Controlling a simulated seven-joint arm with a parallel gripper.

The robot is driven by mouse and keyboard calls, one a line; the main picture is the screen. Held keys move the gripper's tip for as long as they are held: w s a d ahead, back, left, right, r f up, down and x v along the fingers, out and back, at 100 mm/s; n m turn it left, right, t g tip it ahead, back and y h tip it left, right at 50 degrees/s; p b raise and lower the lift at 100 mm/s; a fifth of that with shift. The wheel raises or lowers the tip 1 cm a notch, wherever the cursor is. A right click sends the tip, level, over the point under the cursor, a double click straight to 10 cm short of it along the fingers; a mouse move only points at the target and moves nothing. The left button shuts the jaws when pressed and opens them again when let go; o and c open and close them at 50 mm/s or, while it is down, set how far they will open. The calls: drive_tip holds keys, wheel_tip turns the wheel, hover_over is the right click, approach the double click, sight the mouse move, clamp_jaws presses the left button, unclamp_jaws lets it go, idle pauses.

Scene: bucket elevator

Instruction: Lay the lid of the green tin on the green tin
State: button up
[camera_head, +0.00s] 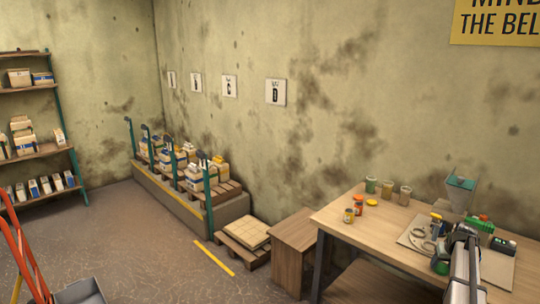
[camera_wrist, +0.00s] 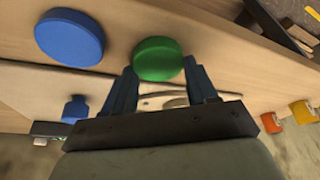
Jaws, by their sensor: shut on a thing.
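My gripper (camera_wrist: 160,66) is shut on a round green lid (camera_wrist: 158,58) in the wrist view. The lid sits between the two blue-grey fingertips, over the worktop, and its flat face shows. In the head view my arm reaches over the right part of the table and hides much of what is there, so the lid and fingertips cannot be made out clearly.
A blue disc (camera_wrist: 70,36) and a blue piece (camera_wrist: 75,108) lie left of the gripper.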

sight(442, 267)
drive_tip(key=shift+r, duration=2.4)
drive_tip(key=shift+m, duration=0.3)
